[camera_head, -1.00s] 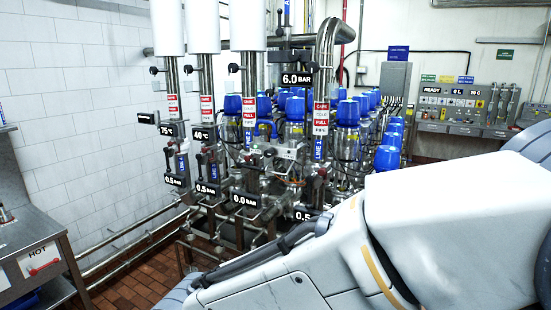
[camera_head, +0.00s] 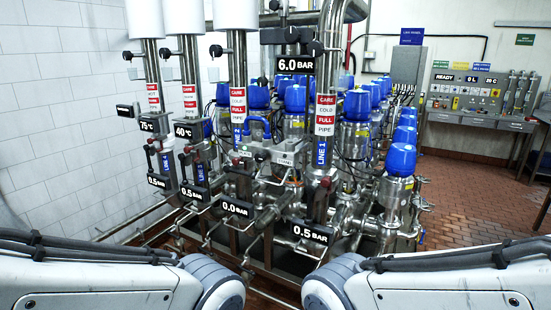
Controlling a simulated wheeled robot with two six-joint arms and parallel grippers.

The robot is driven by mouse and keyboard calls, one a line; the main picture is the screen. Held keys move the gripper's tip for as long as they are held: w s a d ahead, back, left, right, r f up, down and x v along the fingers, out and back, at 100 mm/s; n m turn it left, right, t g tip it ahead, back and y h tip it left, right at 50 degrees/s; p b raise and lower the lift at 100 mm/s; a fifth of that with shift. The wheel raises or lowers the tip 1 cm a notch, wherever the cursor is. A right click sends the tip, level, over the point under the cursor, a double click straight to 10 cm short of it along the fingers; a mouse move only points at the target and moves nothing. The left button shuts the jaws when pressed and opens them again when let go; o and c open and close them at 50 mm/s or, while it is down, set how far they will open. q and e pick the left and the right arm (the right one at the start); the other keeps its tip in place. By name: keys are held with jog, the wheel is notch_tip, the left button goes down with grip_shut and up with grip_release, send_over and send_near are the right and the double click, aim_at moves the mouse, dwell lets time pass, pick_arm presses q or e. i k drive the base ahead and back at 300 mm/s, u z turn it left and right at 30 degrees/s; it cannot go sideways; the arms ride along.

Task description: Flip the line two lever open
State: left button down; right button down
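Several upright steel pipes stand in a row. The right one carries a blue LINE 1 label (camera_head: 321,152) and a 0.5 BAR sign (camera_head: 310,233). The pipe to its left carries a small blue label (camera_head: 237,136), too small to read surely, above a 0.0 BAR sign (camera_head: 237,207); by its position it looks like line two. Small levers and fittings crowd between that label and sign, and I cannot tell the lever's exact angle. Only my arm links show at the lower left and lower right. Both grippers are out of view.
Blue-capped valves (camera_head: 401,160) stand in rows behind the pipes. Low pipes and a metal frame stand in front of the manifold. A control panel (camera_head: 478,93) is on the back right wall. Brick-red floor (camera_head: 470,200) is open at the right; a white tiled wall (camera_head: 60,120) closes the left.

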aim_at(243, 173)
jog(key=u, duration=0.2)
jog(key=i, duration=1)
jog(key=u, duration=0.55)
